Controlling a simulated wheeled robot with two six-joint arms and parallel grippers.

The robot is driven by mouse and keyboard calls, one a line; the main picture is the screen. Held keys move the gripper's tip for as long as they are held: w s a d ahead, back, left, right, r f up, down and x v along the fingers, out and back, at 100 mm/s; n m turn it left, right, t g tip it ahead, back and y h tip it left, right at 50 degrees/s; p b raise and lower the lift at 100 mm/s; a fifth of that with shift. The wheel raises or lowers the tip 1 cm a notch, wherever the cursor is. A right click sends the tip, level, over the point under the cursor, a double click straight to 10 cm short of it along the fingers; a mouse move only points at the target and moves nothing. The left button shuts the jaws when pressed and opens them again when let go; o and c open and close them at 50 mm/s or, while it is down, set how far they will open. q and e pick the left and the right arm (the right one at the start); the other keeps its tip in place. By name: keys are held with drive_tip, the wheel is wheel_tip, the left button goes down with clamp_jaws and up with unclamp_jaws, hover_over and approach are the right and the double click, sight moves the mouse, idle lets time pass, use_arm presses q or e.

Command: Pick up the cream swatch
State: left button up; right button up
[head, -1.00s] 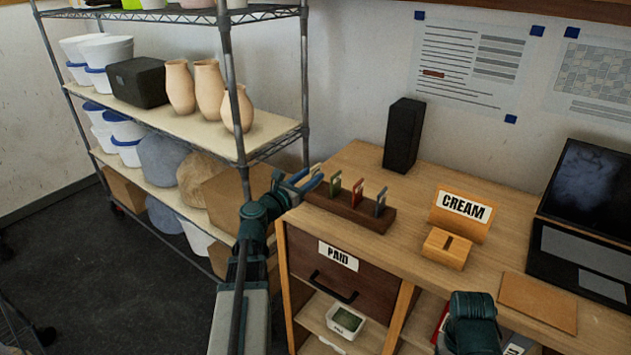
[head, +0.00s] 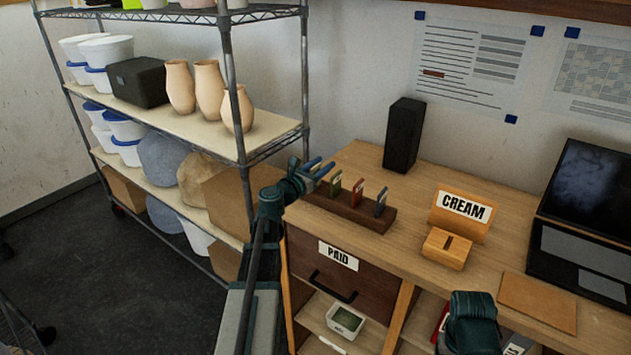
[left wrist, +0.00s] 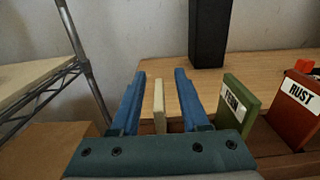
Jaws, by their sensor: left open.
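The cream swatch (left wrist: 159,105) stands upright between the two blue fingers of my left gripper (left wrist: 157,90) in the left wrist view. The fingers are open, with a gap on both sides of it. In the head view my left gripper (head: 320,172) is at the left end of the wooden swatch rack (head: 345,212), and I cannot make out the cream swatch there. The green FERN swatch (left wrist: 238,108) and the RUST swatch (left wrist: 294,108) stand to its right. My right arm's teal end (head: 472,318) shows at the bottom; its fingers are not clear.
A CREAM sign (head: 462,211) and slotted wooden block (head: 446,248) sit right of the rack. A black speaker (head: 404,135) stands behind, and a laptop (head: 585,225) is at right. Metal shelving (head: 234,130) rises close on the left.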

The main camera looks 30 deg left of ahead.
use_arm(q)
clamp_jaws()
drive_tip(key=shift+r, duration=0.2)
use_arm(e)
drive_tip(key=shift+r, duration=0.2)
